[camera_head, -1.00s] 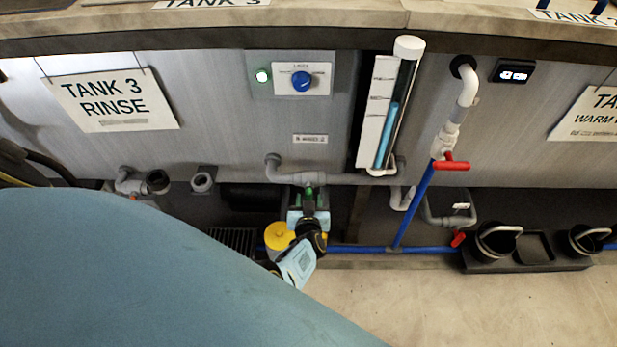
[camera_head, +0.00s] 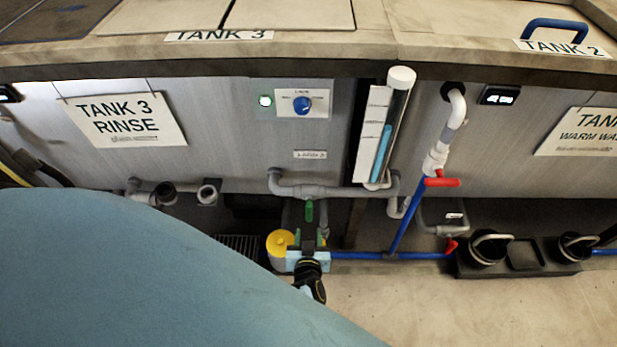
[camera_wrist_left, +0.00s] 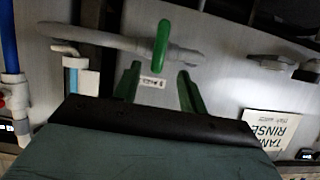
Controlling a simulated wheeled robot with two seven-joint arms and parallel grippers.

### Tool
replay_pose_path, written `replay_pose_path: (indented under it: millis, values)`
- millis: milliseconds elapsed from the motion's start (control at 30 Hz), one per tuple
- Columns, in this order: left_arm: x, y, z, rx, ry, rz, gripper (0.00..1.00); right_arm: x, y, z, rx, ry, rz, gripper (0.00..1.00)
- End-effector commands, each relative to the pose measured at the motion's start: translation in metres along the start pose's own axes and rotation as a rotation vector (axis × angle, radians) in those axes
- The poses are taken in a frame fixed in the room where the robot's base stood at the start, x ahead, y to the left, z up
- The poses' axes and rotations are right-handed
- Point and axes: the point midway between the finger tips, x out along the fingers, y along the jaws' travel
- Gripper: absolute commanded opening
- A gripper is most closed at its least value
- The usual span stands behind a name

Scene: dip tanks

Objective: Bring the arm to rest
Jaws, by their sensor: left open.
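My left gripper (camera_head: 308,238) shows in front of the pipework under the Tank 3 counter, its arm mostly hidden by my own large blue-grey body part. In the left wrist view its two green fingers (camera_wrist_left: 159,72) stand apart with nothing between them. A green valve lever (camera_wrist_left: 162,45) on a grey pipe (camera_wrist_left: 120,42) stands just beyond the fingertips, apart from them. In the head view the green lever (camera_head: 309,211) shows below the grey pipe (camera_head: 325,191), above the gripper. My right gripper is not in view.
A yellow round object (camera_head: 280,242) sits close left of the gripper. A blue pipe (camera_head: 408,220) with a red-handled valve (camera_head: 441,182) rises to the right. A sight tube (camera_head: 390,130) stands above. Black containers (camera_head: 488,249) stand on the right; open floor (camera_head: 430,305) lies in front.

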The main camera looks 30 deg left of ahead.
Motion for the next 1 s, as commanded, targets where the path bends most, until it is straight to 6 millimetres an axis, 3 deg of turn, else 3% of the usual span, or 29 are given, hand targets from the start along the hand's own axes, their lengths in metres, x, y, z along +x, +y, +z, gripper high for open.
replay_pose_path:
  millis: [333,467,567,633,800,900,1000]
  values:
    - [0.000,0.000,0.001,0.003,-0.004,0.005,0.42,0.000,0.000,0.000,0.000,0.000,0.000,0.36]
    - [-0.004,-0.004,0.022,0.044,-0.058,0.082,0.42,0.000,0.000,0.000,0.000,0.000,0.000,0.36]
    - [-0.019,-0.013,0.065,0.125,-0.183,0.214,0.42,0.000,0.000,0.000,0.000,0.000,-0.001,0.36]
    - [-0.041,-0.029,0.109,0.209,-0.321,0.316,0.42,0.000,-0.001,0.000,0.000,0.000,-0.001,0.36]
    - [-0.108,-0.092,0.199,0.408,-0.651,0.449,0.42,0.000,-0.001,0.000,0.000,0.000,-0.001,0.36]
    - [-0.144,-0.134,0.232,0.509,-0.806,0.472,0.42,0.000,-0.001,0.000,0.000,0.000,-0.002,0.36]
    - [-0.172,-0.168,0.253,0.584,-0.919,0.474,0.42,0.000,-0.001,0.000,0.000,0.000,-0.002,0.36]
